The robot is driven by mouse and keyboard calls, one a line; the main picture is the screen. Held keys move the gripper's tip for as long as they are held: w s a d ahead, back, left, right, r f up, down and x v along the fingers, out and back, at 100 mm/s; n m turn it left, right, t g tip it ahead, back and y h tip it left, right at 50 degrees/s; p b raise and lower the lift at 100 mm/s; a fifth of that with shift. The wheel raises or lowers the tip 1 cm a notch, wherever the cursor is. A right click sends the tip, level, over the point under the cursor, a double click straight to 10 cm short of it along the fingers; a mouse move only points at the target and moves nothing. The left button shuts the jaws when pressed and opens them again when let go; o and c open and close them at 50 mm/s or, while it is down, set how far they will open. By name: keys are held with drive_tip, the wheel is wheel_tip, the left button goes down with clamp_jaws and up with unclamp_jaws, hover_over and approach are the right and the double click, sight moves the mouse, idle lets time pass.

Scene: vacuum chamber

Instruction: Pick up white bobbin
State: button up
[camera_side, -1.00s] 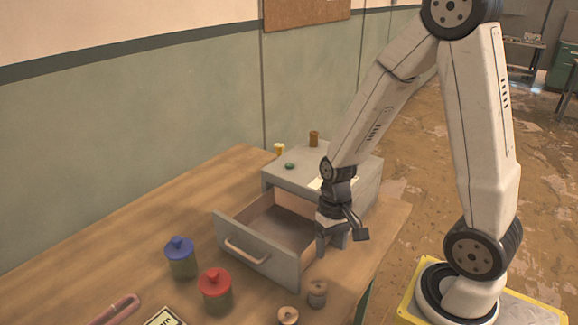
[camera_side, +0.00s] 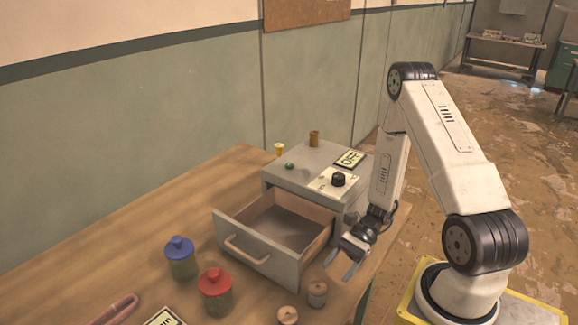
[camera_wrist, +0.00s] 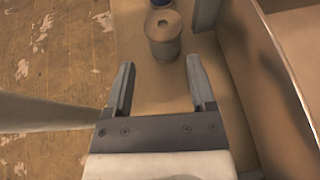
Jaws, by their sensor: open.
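Two spools stand upright on the table by the drawer's front corner in the side view: a greyish bobbin (camera_side: 317,294) and, nearer the camera, a tan one (camera_side: 288,316). Neither looks clearly white in this light. My gripper (camera_side: 341,265) is open and empty, above and behind the greyish bobbin, with its fingers pointing toward the spools. In the wrist view a pale bobbin (camera_wrist: 163,42) with a hole in its top stands just ahead of my open fingertips (camera_wrist: 159,64), roughly centred between them and not held.
The open drawer (camera_side: 248,248) of the grey cabinet (camera_side: 345,205) stands close beside my gripper; its wall (camera_wrist: 268,85) fills the right of the wrist view. A red-lidded jar (camera_side: 215,290) and a blue-lidded jar (camera_side: 181,258) stand to the left. The table edge is near.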

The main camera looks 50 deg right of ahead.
sight(324, 283)
drive_tip(key=shift+d+f+m+t, duration=0.15)
drive_tip(key=shift+m+t, duration=0.15)
drive_tip(key=shift+w, duration=0.1)
drive_tip(key=shift+x, duration=1.3)
drive_tip(key=shift+x, duration=2.65)
drive_tip(key=c, duration=0.9)
drive_tip(key=shift+r, duration=0.35)
